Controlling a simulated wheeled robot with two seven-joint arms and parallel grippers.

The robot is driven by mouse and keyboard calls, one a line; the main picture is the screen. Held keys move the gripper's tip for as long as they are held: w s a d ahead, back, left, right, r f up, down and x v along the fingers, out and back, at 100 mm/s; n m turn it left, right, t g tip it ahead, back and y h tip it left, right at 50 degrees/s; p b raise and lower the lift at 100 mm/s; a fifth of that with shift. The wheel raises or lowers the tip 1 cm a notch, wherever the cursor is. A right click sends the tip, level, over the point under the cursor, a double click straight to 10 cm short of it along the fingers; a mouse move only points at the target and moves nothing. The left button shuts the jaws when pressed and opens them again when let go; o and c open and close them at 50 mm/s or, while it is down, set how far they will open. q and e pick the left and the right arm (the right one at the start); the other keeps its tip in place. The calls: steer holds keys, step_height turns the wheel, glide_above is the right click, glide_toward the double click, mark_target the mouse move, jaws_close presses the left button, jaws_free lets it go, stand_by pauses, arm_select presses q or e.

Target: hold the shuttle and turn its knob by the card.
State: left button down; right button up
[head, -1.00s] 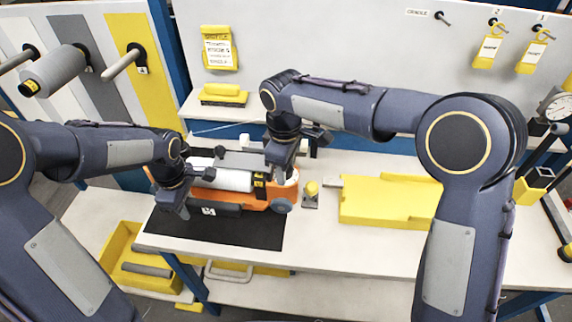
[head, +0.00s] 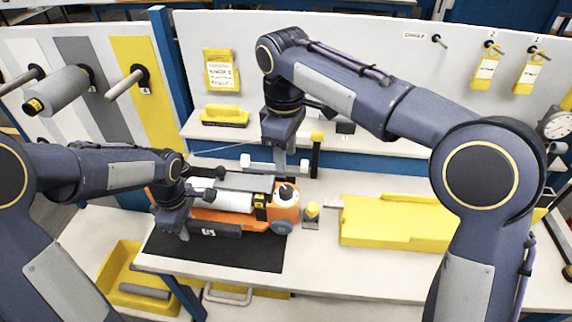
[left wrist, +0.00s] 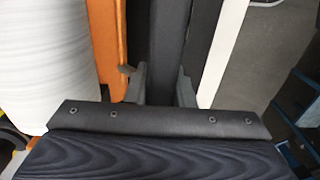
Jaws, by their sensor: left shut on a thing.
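The orange shuttle (head: 286,213) lies on a black mat (head: 263,255) on the bench, with a white roll (head: 230,200) in it. A small dark knob (head: 287,191) sits on top of its right end. My left gripper (head: 182,234) is at the shuttle's left front, shut on its black side bar (left wrist: 168,45); the fingers straddle the bar in the left wrist view. My right gripper (head: 281,163) hangs above and behind the knob, apart from it; its fingers overlap and their opening is unclear. The card (head: 221,72), yellow with printed text, hangs on the back wall.
A yellow block (head: 225,115) sits on the back shelf. A small yellow-topped peg (head: 312,211) stands right of the shuttle, then a yellow tray (head: 395,225). A dark post (head: 316,158) with a yellow cap stands near my right gripper. Bare bench lies in front of the tray.

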arm_select(q)
steer(key=shift+s+f, duration=0.25)
steer(key=shift+f, duration=0.05)
steer(key=c, duration=1.7)
jaws_free()
steer(key=o, duration=0.5)
steer(key=shift+w+r, duration=0.1)
steer(key=shift+w, duration=0.1)
steer(key=shift+o, duration=0.2)
step_height(320, 180, up, 12)
steer(key=shift+r, duration=0.1)
